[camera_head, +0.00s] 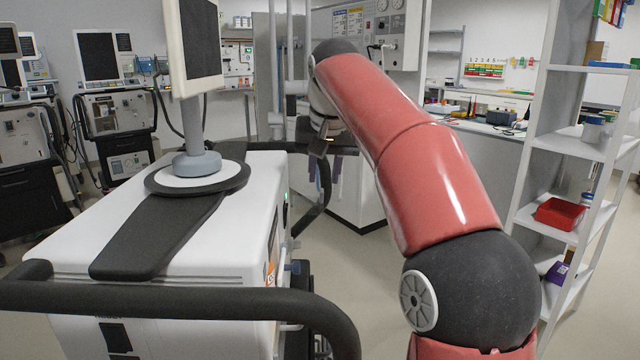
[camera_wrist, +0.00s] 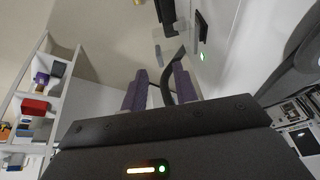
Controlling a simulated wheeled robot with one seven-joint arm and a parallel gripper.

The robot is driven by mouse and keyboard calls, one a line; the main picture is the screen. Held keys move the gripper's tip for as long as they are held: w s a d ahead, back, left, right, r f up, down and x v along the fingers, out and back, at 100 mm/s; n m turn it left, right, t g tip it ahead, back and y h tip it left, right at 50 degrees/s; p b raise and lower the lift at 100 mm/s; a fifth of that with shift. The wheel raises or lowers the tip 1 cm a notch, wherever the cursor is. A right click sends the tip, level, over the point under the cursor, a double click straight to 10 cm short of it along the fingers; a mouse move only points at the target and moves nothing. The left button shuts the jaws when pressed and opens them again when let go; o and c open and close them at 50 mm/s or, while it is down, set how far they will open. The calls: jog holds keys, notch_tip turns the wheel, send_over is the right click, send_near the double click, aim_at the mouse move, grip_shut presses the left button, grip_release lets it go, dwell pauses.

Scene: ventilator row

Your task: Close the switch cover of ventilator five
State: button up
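A white ventilator (camera_head: 230,230) with a tilted screen on top stands at the near left; no number on it is legible to me. In the wrist view its white side (camera_wrist: 222,62) is at the right, with a dark switch area (camera_wrist: 200,24) and a green light (camera_wrist: 203,57). Small grey, see-through-looking pieces (camera_wrist: 158,54) stick out beside it; I cannot tell for sure which is the switch cover. My gripper (camera_wrist: 160,90) has two purple fingers held apart, with a dark curved bar showing between or behind them. It also shows beside the ventilator's far right side in the head view (camera_head: 324,170).
A black push bar (camera_head: 180,298) runs across the ventilator's near end. A shelf rack (camera_head: 555,140) with a red bin (camera_head: 559,213) stands at the right. Other ventilators (camera_head: 118,110) stand at the back left.

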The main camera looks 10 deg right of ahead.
aim_at(322, 190)
jog(key=shift+x, duration=2.1)
grip_shut()
